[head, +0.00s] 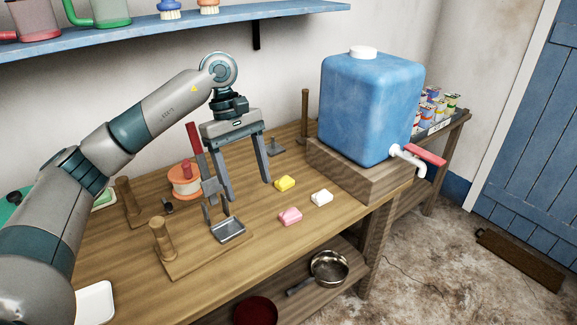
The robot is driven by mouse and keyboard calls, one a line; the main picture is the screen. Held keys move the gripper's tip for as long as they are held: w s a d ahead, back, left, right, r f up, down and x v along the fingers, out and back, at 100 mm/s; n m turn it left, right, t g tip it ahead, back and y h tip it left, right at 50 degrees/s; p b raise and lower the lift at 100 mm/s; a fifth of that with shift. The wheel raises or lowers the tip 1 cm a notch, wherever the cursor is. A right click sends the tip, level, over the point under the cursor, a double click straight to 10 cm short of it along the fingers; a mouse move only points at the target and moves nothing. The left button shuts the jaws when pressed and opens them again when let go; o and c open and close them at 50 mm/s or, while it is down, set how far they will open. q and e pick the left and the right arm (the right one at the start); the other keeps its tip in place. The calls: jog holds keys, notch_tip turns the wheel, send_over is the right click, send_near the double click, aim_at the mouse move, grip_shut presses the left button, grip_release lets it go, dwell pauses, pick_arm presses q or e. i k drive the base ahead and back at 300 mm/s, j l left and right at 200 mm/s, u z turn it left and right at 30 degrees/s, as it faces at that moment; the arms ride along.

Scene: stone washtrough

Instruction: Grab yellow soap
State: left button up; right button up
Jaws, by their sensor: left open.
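The yellow soap (285,183) is a small bar lying on the wooden table (330,225), near the middle of the head view. A pink soap (290,216) and a white soap (321,197) lie close to it, nearer the front edge. My left gripper (247,190) is open and empty, with its fingers pointing down. It appears just left of the yellow soap, with the right finger closest to it. I cannot tell the exact height of the fingertips above the table. My right gripper is not in view.
A blue water container (368,105) with a tap stands on a wooden block (365,178) at right. A metal tray (228,230), wooden posts (163,238) and an orange spool (184,180) stand left of the soaps. A pan (328,267) sits on the lower shelf.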

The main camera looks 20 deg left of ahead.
aim_at(284, 183)
jog(key=i+j, duration=0.2)
jog(key=i, duration=0.25)
jog(key=i+j, duration=0.15)
jog(key=i, duration=0.3)
